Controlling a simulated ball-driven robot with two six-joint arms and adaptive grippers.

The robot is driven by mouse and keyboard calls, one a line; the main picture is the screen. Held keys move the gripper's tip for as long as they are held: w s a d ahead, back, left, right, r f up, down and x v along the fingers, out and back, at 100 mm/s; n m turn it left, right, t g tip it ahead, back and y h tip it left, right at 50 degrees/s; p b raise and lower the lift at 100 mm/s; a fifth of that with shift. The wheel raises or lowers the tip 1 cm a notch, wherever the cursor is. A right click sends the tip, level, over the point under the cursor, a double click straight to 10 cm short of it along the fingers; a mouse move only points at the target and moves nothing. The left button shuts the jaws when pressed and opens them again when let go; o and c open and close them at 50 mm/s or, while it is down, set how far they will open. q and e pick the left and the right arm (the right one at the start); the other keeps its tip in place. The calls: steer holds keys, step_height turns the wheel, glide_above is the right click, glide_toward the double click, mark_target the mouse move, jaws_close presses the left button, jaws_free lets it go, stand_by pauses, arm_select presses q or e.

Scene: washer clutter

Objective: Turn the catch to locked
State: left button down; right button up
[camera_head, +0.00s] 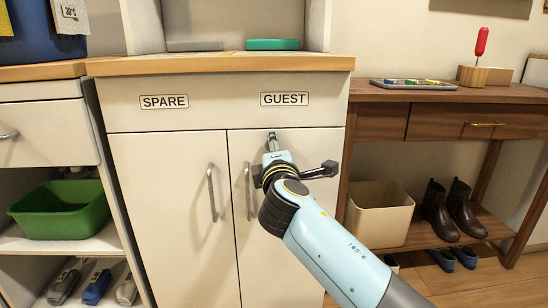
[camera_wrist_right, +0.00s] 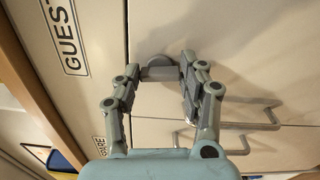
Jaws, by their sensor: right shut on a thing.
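The catch (camera_wrist_right: 158,72) is a small grey rounded piece at the top of the right cabinet door, below the GUEST label (camera_head: 285,99). My right gripper (camera_head: 272,140) reaches up to it from the front. In the right wrist view the two fingers (camera_wrist_right: 160,76) stand on either side of the catch, with their tips closed on it. The fingers and wrist hide much of the catch in the head view, and I cannot tell which way it is turned. My left gripper is not in view.
The right door handle (camera_head: 247,190) is just left of my right wrist, and the left door handle (camera_head: 211,192) is beyond it. A SPARE label (camera_head: 164,102) is on the left. A beige bin (camera_head: 381,215) and boots (camera_head: 437,210) stand under the wooden table at right.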

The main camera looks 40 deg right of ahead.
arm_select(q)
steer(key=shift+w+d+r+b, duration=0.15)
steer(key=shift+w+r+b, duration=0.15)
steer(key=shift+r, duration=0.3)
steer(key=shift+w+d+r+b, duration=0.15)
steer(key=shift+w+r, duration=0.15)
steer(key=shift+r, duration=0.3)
arm_select(e)
steer(key=shift+f+m, duration=0.15)
steer(key=shift+m, duration=0.75)
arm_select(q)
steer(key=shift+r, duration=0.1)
arm_select(e)
steer(key=o, duration=1.2)
steer(key=shift+c, duration=0.2)
steer(key=v, duration=0.7)
steer(key=shift+s, duration=0.25)
